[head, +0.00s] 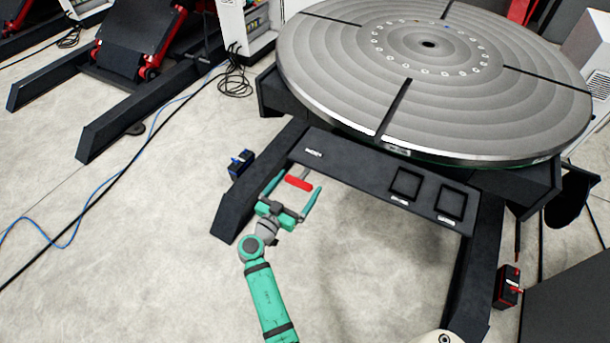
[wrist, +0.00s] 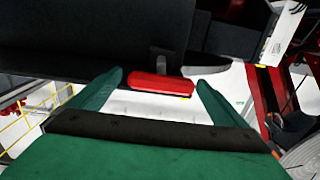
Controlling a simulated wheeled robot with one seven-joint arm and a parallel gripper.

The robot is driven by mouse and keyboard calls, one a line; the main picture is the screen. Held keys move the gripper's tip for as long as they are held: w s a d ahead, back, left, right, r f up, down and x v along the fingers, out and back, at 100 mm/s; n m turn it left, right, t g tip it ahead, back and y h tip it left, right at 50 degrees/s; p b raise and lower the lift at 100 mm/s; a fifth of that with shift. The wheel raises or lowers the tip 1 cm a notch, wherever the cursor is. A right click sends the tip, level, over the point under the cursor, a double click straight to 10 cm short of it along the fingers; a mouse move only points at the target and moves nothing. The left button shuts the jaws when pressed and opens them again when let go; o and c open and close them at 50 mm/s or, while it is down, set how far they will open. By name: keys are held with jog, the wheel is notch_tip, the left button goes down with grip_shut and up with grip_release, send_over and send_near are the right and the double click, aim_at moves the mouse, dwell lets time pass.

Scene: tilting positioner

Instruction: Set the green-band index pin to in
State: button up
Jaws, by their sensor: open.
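My green gripper (head: 297,185) is open in front of the positioner's dark front beam. A red bar-shaped handle (head: 299,183) lies between its spread fingers. In the wrist view the red handle (wrist: 162,85) sits between the two fingertips, with a gap at each side, and a grey stem behind it. I cannot make out a green band on any pin in either view; which index pin this handle belongs to cannot be told.
The round grey turntable (head: 430,75) tops the positioner. The front beam (head: 350,165) carries small labels and two square frames. Cables (head: 110,180) lie on the left floor.

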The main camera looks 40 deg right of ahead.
aim_at(304, 173)
jog(key=shift+x, duration=2.6)
jog(key=shift+w, duration=0.15)
jog(key=shift+c, duration=0.6)
